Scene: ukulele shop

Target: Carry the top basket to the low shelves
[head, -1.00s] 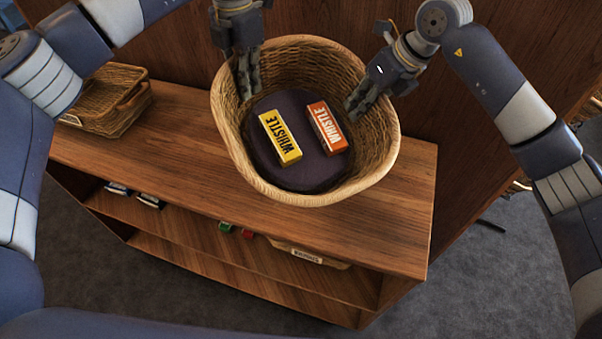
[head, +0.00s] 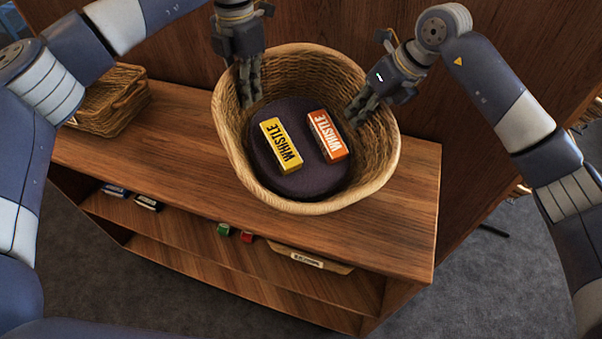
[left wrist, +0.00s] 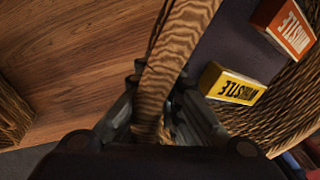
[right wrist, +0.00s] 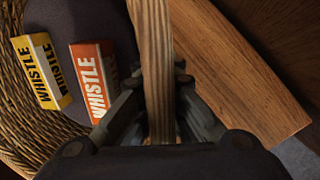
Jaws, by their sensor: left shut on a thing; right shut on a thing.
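A round wicker basket (head: 375,175) is over the top of a wooden shelf unit in the head view. It holds a yellow whistle box (head: 281,146) and an orange whistle box (head: 327,137) on a dark lining. My left gripper (head: 249,88) is shut on the basket's left rim, with the rim between its fingers in the left wrist view (left wrist: 168,70). My right gripper (head: 358,112) is shut on the right rim, which shows between its fingers in the right wrist view (right wrist: 155,70). I cannot tell if the basket's base touches the top.
The shelf unit (head: 400,215) has low shelves (head: 200,235) holding several small items and a labelled tray (head: 310,259). Another wicker basket (head: 112,100) stands at the left on its top. A wooden panel rises behind. Grey carpet (head: 490,280) lies open at the front right.

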